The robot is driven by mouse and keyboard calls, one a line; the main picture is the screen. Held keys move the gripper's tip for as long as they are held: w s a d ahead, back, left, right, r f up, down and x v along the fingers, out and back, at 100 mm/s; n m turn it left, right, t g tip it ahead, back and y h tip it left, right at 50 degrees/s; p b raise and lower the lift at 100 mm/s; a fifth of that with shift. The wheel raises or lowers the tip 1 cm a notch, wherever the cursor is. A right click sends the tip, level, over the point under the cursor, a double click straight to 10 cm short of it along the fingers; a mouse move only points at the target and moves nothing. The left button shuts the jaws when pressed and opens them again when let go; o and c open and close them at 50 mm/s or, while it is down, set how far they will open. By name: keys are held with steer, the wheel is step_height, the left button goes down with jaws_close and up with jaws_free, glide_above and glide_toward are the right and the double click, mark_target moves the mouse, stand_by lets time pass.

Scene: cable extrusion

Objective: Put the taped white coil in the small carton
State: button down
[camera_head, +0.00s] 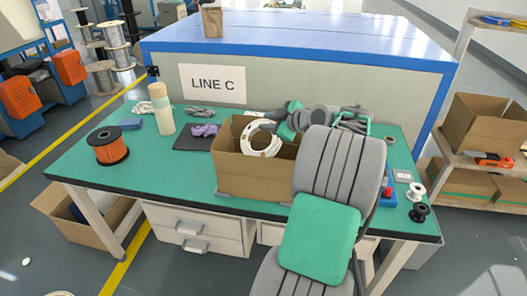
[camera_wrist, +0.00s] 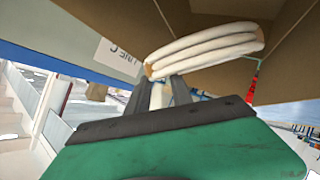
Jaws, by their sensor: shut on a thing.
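The small carton (camera_head: 240,182) stands open on the green bench, left of my arm. The white coil (camera_head: 258,150) is in its mouth, upright or tilted, with its lower part hidden by the front wall. In the wrist view the coil (camera_wrist: 205,52) shows as stacked white loops between brown carton walls (camera_wrist: 120,18). My gripper (camera_wrist: 158,92) is shut on the coil's near edge. In the head view my gripper (camera_head: 276,124) is small and partly hidden, at the coil's upper right. I cannot tell whether the coil touches the carton floor.
The green bench (camera_head: 75,165) holds an orange spool (camera_head: 108,146), a beige cylinder (camera_head: 161,108) and a purple cloth (camera_head: 204,130) on a dark mat. White and black spools (camera_head: 419,212) stand at the right edge. A raised blue-edged panel (camera_head: 300,85) closes the back.

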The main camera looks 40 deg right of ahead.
step_height(320, 180, down, 6)
steer(key=shift+r, duration=0.1)
steer(key=shift+f+b, duration=0.3)
steer(key=shift+b, duration=0.05)
steer(key=shift+f+b, duration=0.35)
steer(key=shift+b, duration=0.15)
steer(key=shift+r, duration=0.1)
steer(key=c, duration=1.1)
jaws_free()
